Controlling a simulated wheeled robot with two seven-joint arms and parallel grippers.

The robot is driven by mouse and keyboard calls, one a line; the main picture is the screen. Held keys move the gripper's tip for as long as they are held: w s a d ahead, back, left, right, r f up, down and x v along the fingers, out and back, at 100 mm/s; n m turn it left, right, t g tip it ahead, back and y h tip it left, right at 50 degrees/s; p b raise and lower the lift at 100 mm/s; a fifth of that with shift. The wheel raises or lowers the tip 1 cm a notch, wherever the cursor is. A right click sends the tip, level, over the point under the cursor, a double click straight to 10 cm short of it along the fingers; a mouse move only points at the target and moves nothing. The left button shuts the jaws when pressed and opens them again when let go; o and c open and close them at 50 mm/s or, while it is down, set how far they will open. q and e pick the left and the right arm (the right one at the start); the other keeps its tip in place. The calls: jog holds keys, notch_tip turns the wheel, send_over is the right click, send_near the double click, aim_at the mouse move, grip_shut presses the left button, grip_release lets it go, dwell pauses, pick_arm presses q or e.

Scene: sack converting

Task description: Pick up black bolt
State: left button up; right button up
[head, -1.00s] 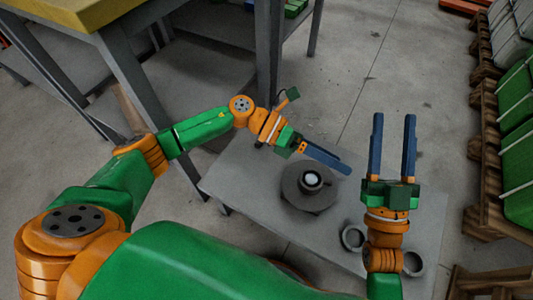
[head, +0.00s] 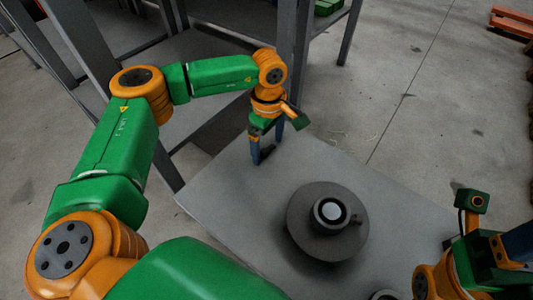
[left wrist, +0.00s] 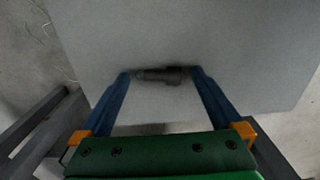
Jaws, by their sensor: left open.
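The black bolt (left wrist: 165,76) lies on the grey tabletop between the two blue fingertips of my left gripper (left wrist: 161,73) in the left wrist view. Its ends come close to both fingers; I cannot tell if they touch. In the head view, my left gripper (head: 268,146) points down at the table's far left part, open, with the dark bolt (head: 266,153) low beside its fingers. My right gripper (head: 517,245) is at the lower right edge of the head view, cut off, so its opening does not show.
A round dark plate (head: 305,235) with a cup-like part (head: 331,212) on it stands on the grey table (head: 225,200). Another ring-shaped part (head: 384,295) shows at the bottom edge. A grey frame leg (head: 286,60) stands behind my left gripper.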

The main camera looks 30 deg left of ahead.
pick_arm(q)
jog(key=shift+r, duration=0.1)
jog(key=c, duration=1.4)
